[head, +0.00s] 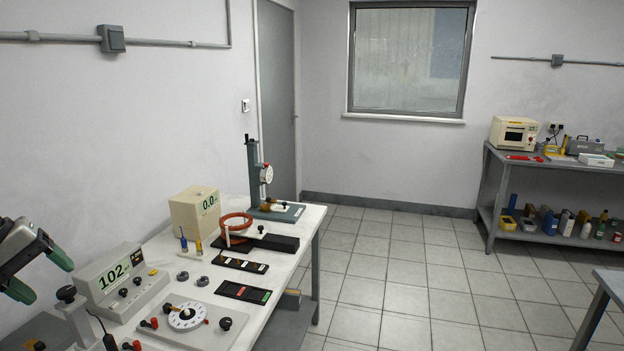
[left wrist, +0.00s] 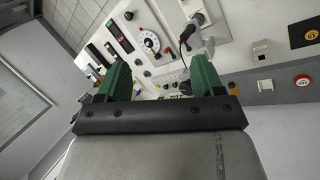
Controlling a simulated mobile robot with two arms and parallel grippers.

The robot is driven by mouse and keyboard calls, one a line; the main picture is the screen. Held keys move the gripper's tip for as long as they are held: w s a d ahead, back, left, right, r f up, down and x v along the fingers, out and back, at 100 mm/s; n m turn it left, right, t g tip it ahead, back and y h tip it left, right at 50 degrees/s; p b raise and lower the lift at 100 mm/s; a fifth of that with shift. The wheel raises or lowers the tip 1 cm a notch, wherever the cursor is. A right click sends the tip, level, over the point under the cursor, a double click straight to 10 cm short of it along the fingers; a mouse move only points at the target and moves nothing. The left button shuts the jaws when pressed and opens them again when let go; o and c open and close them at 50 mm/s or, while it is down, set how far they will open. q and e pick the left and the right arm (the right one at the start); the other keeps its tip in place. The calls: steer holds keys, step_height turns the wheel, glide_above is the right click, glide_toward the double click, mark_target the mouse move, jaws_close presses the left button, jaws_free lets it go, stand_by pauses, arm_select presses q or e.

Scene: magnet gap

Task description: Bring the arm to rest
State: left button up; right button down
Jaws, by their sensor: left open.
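My left gripper (head: 40,274) is at the left edge of the head view, above the near-left end of the white bench (head: 171,269). Its two green-tipped fingers are spread apart with nothing between them. In the left wrist view the open fingers (left wrist: 162,78) frame part of the bench top, apart from the items there. Most of the left arm is outside the head view. My right gripper is in neither view.
Near the gripper stand a meter reading 102 (head: 118,283) and a dial panel (head: 188,321). Farther along are a beige box meter (head: 194,213), a copper-coloured coil (head: 236,222) and a gauge stand (head: 254,178). Open tiled floor (head: 405,270) lies right of the bench.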

arm_select(q)
steer(key=s+d+f+m+t+y, duration=0.1)
steer(key=s+f+m+t+y, duration=0.2)
steer(key=f+m, duration=0.65)
steer(key=s+d+f+m+t, duration=0.15)
steer(key=f+m+t, duration=0.4)
steer(key=m, duration=0.75)
steer(key=s+d+f+m+t+y, duration=0.1)
steer(key=s+f+m+t+y, duration=0.2)
steer(key=f+m, duration=0.7)
steer(key=s+d+f+n+g+h, duration=0.1)
steer(key=s+d+f+n+g, duration=0.2)
steer(key=s+d+n+g, duration=0.5)
steer(key=s+d+f+n+g+h, duration=0.1)
steer(key=s+d+f+n+g, duration=0.2)
steer(key=s+d+n, duration=0.85)
step_height(320, 180, down, 31)
steer(key=n+g+b, duration=0.2)
steer(key=b, duration=0.2)
steer(key=s+a+f+b, duration=0.2)
steer(key=s+f+b, duration=0.1)
steer(key=s+f, duration=1.3)
step_height(320, 180, down, 2)
steer(key=shift+a+f+g+b, duration=0.2)
steer(key=shift+a+g+b, duration=0.05)
steer(key=shift+g+b, duration=0.1)
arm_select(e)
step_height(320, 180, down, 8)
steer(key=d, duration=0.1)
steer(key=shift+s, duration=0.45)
